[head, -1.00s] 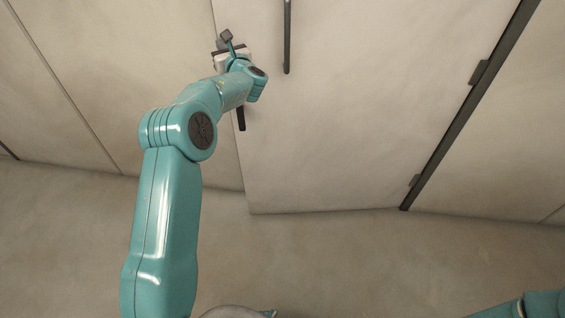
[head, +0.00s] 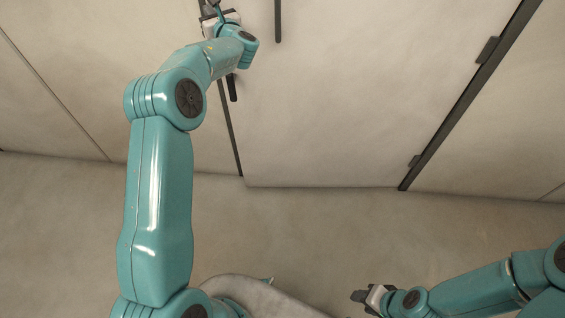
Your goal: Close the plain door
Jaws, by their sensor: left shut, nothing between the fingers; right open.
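The plain door (head: 330,110) is a pale, bare panel in the wall ahead. A dark upright bar handle (head: 278,20) is on it near the top of the view. Its hinge side is on the right, and its free edge is on the left, partly behind my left arm. My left gripper (head: 208,8) is shut and empty at the top of the view, near that free edge. Whether it touches the door is hidden. My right gripper (head: 360,298) is open and empty at the lower right, over the floor, apart from the door.
A dark jamb strip (head: 230,135) shows along the door's left edge. A dark strip (head: 450,128) with hinges (head: 487,50) runs along the right side. Pale wall panels (head: 60,60) flank the door. The floor (head: 330,225) before it is clear.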

